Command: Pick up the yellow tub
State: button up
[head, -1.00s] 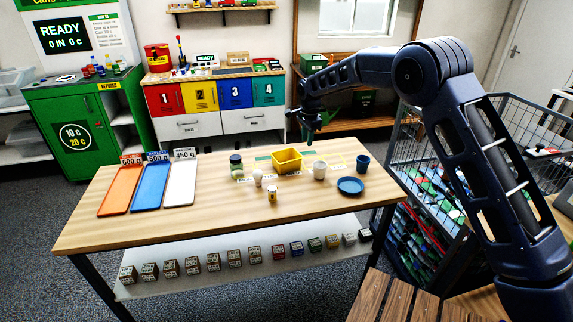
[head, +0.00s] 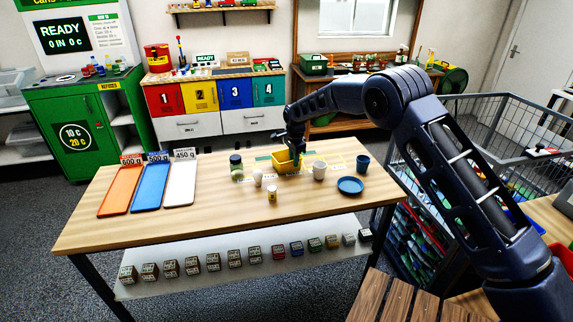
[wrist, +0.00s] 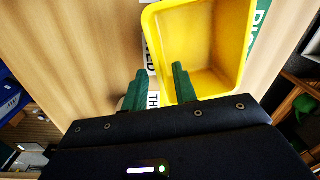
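The yellow tub (head: 282,163) stands upright on the wooden table, towards its back right. In the wrist view the tub (wrist: 208,45) is seen from above, and its inside looks empty. My gripper (wrist: 159,80) is open. One green finger lies outside the tub's left wall and the other overlaps the tub's inside near that wall, so the wall shows between them. I cannot tell whether either finger touches it. In the head view my gripper (head: 297,158) is right at the tub and hides part of its right side.
A dark-lidded jar (head: 236,166) and a white egg-like item (head: 257,178) stand left of the tub. A whitish cup (head: 319,170), blue cup (head: 363,163) and blue plate (head: 350,186) are at right. A small bottle (head: 272,193) stands in front. The table's front is clear.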

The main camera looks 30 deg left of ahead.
aim_at(293, 171)
jog(key=shift+w+a+f, duration=0.15)
jog(key=shift+f, duration=1.9)
grip_shut()
